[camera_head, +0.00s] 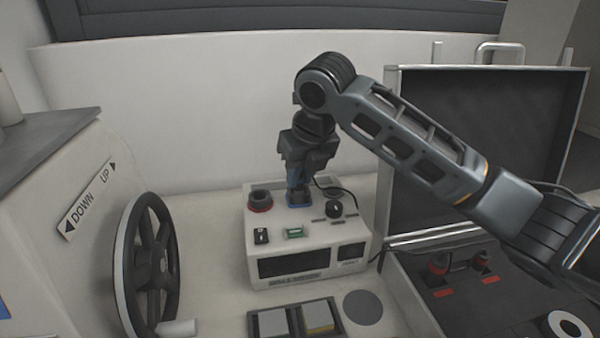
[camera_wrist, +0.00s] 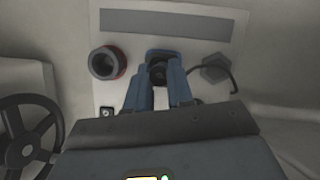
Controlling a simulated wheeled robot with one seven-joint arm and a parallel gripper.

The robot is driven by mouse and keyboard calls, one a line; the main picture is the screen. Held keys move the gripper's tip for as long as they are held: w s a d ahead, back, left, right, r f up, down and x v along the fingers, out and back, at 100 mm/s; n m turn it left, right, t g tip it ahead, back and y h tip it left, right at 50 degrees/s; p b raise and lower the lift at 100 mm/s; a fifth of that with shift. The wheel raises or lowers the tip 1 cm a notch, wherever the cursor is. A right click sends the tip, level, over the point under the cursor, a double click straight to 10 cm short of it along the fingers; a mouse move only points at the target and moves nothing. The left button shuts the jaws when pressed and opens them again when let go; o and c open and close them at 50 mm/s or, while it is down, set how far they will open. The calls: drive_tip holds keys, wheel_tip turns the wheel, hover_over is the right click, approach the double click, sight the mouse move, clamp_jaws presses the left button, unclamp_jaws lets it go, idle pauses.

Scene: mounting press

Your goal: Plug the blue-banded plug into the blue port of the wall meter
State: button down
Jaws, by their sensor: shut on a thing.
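The white meter box (camera_head: 310,229) stands below my gripper (camera_head: 299,186). Its blue port (camera_head: 298,204) is directly under the fingertips, and its blue rim (camera_wrist: 163,53) shows around them in the wrist view. A red-ringed port (camera_head: 260,200) is to the left of it, also in the wrist view (camera_wrist: 108,63). My gripper (camera_wrist: 157,76) points down and is shut on a dark round piece, apparently the plug (camera_wrist: 157,68), at the blue port. The fingers hide most of the plug, its band and the port opening. I cannot tell how deep it sits.
A black cable (camera_head: 346,190) loops beside my gripper to the right. A black knob (camera_head: 335,209) sits on the meter's right side. A handwheel (camera_head: 149,260) stands at left. An open case (camera_head: 410,241) with red-marked connectors (camera_head: 438,264) lies at right, below my arm.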

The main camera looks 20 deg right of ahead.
drive_tip(key=shift+f, duration=0.35)
drive_tip(key=shift+c, duration=1.8)
unclamp_jaws()
drive_tip(key=shift+r, duration=0.1)
wheel_tip(320, 180, up, 8)
drive_tip(key=p, duration=0.5)
drive_tip(key=shift+f, duration=0.25)
drive_tip(key=shift+s+f, duration=0.1)
drive_tip(key=shift+s, duration=0.05)
